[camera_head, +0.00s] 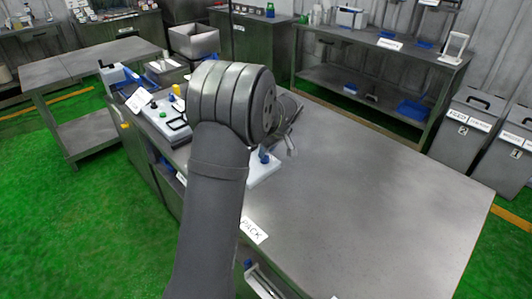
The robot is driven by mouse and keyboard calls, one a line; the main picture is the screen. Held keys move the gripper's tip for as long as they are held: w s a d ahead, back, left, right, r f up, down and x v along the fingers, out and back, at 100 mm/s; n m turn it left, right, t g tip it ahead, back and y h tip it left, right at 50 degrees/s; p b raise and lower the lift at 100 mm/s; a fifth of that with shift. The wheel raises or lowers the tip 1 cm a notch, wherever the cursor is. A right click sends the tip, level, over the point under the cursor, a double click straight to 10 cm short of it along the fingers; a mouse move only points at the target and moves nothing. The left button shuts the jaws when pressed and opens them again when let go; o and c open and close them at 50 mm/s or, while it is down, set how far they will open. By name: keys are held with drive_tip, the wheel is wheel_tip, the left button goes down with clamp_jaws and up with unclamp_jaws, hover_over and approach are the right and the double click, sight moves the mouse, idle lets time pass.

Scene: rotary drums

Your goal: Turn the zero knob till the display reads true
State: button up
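My dark grey arm fills the middle of the view and hides part of the bench behind it. The end of my arm, with what looks like my gripper (290,146), shows only partly, right of the big round joint. Its fingers are too small and covered to tell open from shut. Just below it on the steel bench is a white device (266,172) with a small blue part (263,156), partly behind my arm. I cannot tell whether the blue part is the zero knob. No readable display shows.
The steel bench (370,190) is clear on the right. White equipment (152,118) with a yellow part crowds its left end. A "PACK" label (253,230) lies near the front edge. A shelf bench (375,95) and grey bins (468,118) stand behind; a side table (85,62) stands left.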

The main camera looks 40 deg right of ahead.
drive_tip(key=shift+x, duration=1)
clamp_jaws()
drive_tip(key=shift+m, duration=0.3)
drive_tip(key=shift+a+m+h, duration=0.1)
drive_tip(key=shift+m+h, duration=0.45)
drive_tip(key=shift+m, duration=0.75)
drive_tip(key=shift+a+m+h, duration=0.1)
drive_tip(key=shift+m+h, duration=0.45)
drive_tip(key=shift+m, duration=0.75)
